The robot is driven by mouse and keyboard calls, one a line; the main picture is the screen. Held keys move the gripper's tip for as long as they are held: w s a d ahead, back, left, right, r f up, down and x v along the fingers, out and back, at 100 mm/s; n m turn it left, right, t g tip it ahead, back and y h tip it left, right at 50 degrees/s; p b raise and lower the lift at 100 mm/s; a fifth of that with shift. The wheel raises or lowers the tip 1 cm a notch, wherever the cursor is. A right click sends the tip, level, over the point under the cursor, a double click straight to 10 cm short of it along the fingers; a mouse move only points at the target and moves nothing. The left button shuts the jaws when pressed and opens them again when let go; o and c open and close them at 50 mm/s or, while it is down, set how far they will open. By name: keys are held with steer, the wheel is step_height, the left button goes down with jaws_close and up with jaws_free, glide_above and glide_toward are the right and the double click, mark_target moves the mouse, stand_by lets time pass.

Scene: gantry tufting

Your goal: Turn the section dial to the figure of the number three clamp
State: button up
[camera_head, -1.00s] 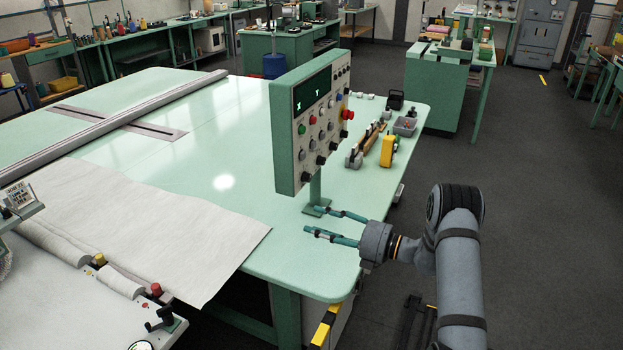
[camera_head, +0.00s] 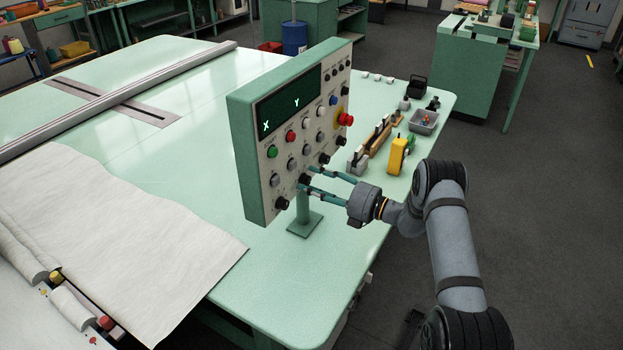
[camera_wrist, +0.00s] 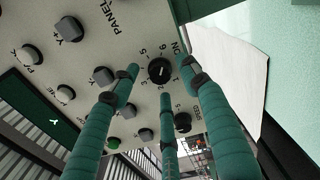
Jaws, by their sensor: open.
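The control panel (camera_head: 290,130) stands upright on a post at the table's corner, with knobs and buttons on its pale face. In the wrist view, a black dial (camera_wrist: 160,71) ringed by small figures sits between my fingertips; its label is partly hidden by a finger. I cannot tell for sure which figure its pointer marks. In the head view, this appears to be a dial (camera_head: 304,179) in the bottom row of the panel. My gripper (camera_head: 308,178) is open, its teal fingers reaching toward the panel face around the dial. Contact with the dial cannot be told.
Another black dial (camera_wrist: 183,122) is close by along the same row. Grey knobs and a green button (camera_wrist: 113,143) are also near. A red stop button (camera_head: 345,119) is on the panel's right. A yellow tool (camera_head: 398,153) and a grey tray (camera_head: 423,121) stand on the table behind my gripper.

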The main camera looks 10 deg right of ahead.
steer(key=shift+w+a, duration=0.25)
steer(key=shift+w, duration=0.15)
steer(key=c, duration=1.2)
jaws_close()
